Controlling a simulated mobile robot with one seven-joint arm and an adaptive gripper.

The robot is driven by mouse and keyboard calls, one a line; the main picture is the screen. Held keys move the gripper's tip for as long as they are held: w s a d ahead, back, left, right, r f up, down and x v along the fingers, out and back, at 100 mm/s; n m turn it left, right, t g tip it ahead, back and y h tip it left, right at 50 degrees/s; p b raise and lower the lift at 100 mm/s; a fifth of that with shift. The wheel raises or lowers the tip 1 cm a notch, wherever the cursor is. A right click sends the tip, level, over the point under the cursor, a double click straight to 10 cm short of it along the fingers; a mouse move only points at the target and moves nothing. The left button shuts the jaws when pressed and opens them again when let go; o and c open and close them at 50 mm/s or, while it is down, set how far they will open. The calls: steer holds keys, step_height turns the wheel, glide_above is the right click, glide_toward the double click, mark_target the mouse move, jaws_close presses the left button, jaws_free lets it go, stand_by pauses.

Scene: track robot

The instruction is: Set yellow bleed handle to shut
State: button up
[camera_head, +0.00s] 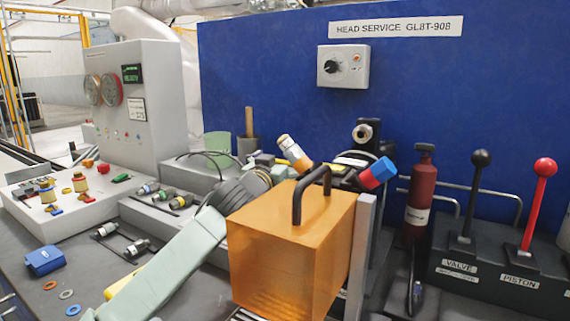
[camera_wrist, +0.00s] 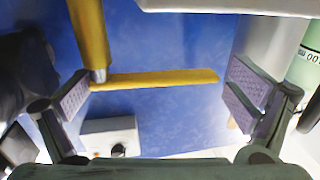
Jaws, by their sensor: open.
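In the wrist view a long flat yellow handle (camera_wrist: 160,78) lies roughly level across the picture, in the gap between my fingers. Its left end meets the metal tip of a yellow post (camera_wrist: 90,35) near the left pad. My gripper (camera_wrist: 162,95) is open, with one pad at each side of the handle. I cannot tell whether a pad touches it. In the head view my gripper (camera_head: 238,190) is a dark shape behind the orange box, partly hidden. I cannot make out the yellow handle for sure in that view.
An orange translucent box (camera_head: 275,248) with a black grip stands close in front of my gripper. A red bottle (camera_head: 418,200) and black (camera_head: 471,190) and red levers (camera_head: 536,205) stand to the right. A blue panel (camera_head: 270,80) rises behind. Loose small parts lie on the left.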

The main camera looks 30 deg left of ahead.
steer(key=shift+s+a, duration=0.1)
steer(key=shift+s, duration=0.05)
steer(key=s+d, duration=0.2)
steer(key=s, duration=0.9)
steer(key=shift+s, duration=0.3)
